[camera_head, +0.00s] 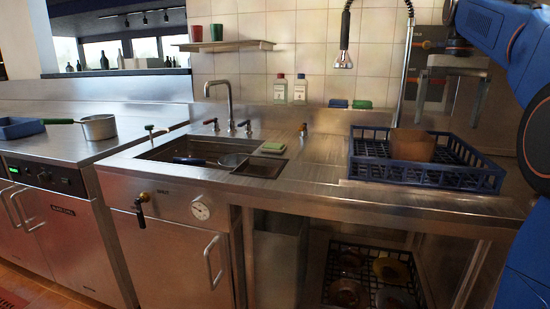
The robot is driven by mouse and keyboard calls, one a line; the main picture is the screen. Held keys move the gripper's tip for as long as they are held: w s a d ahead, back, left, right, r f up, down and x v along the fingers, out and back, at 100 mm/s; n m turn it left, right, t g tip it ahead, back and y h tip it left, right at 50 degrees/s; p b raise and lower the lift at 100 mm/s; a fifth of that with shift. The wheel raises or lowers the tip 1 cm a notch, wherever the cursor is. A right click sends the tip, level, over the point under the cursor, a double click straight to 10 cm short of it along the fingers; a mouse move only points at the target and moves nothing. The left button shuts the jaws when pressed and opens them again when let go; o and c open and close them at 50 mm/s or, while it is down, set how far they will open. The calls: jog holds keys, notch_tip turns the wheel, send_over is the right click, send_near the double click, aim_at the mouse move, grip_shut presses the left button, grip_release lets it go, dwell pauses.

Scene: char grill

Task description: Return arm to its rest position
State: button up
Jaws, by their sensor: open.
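My blue arm (515,40) enters at the upper right and runs down the right edge. My grey gripper (449,102) hangs at its end, above and behind the right part of the blue dish rack in the picture. Its two fingers point down and stand wide apart. Nothing shows between them except the background, so it is open and empty. The wall side of the gripper is partly hard to make out against the dark panel behind.
The blue rack (425,178) on the steel counter holds a brown container (412,146). A hose sprayer (344,60) hangs left of the gripper. A faucet (228,95) stands behind the sink (160,153). A saucepan (99,127) sits at left. The counter's middle (310,172) is clear.

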jog(key=s+a+f+n+t, duration=0.1)
jog(key=s+a+f, duration=0.5)
jog(key=s+f, duration=0.15)
jog(key=s+a+f+n+t, duration=0.1)
jog(key=s+a+f+t, duration=0.1)
jog(key=s+a+f, duration=0.45)
jog(key=s+a+f+t, duration=0.1)
jog(key=s+f, duration=0.7)
jog(key=f, duration=0.2)
jog(key=s+a+f+n, duration=0.1)
jog(key=s+a+f, duration=0.1)
jog(key=s+f, duration=0.6)
notch_tip(320, 180, down, 3)
jog(key=shift+a+r+t, duration=0.1)
jog(key=shift+a+t, duration=0.05)
jog(key=shift+t, duration=0.25)
